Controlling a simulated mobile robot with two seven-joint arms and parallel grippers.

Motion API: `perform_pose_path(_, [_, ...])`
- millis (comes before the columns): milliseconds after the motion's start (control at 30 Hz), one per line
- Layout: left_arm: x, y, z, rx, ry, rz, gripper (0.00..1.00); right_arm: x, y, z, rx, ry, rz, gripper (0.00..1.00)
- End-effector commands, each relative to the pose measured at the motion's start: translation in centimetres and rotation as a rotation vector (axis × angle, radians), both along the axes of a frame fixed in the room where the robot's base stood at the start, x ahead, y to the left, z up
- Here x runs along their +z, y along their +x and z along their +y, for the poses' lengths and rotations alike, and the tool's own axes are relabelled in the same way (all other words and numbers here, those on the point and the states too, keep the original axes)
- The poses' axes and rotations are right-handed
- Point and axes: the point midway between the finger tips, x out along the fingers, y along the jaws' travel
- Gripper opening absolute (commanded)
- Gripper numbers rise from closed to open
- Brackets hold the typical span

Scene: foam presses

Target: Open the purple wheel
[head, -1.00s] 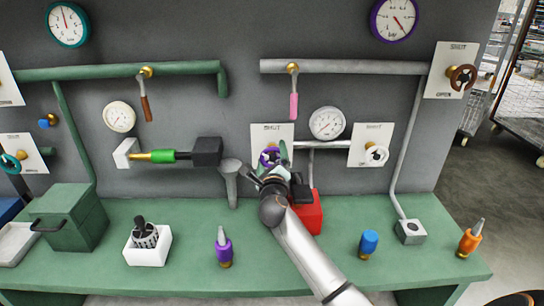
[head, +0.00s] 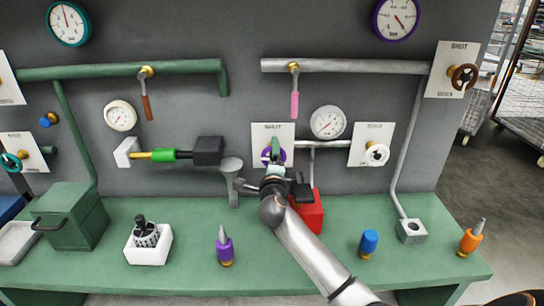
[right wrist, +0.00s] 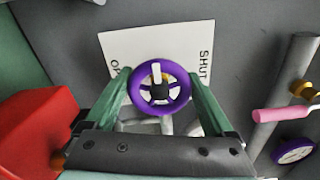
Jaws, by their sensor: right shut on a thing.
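The purple wheel (head: 265,157) is on a white plate (head: 286,132) on the grey wall, with SHUT printed at its top. In the head view my gripper covers much of it. The right gripper (head: 274,151) reaches the wheel from below in the head view. My left gripper is not in view.
A red box (head: 312,214) stands close to the right of my right gripper. A grey funnel (head: 231,165) is just left of it. The purple bottle (head: 225,248) stands on the green bench (head: 190,272).

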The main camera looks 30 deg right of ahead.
Motion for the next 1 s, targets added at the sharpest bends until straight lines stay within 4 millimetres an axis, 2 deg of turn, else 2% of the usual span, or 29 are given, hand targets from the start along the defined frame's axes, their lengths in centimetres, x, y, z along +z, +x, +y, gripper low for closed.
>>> perform_pose_path(400, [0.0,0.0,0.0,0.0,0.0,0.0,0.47,-0.2,0.0,0.0,-0.001,-0.003,0.007,0.33])
perform_pose_path(433, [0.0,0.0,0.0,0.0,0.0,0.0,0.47,-0.2,0.0,0.0,-0.001,-0.003,0.007,0.92])
perform_pose_path(500, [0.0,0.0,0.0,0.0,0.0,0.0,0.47,-0.2,0.0,0.0,-0.001,-0.003,0.007,0.99])
perform_pose_path(833, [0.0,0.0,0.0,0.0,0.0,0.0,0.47,-0.1,-0.3,0.2,0.0,-0.002,0.004,1.0])
perform_pose_path(1000, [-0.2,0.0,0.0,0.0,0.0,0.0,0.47,-0.2,-1.9,1.2,0.002,-0.002,0.003,1.0])
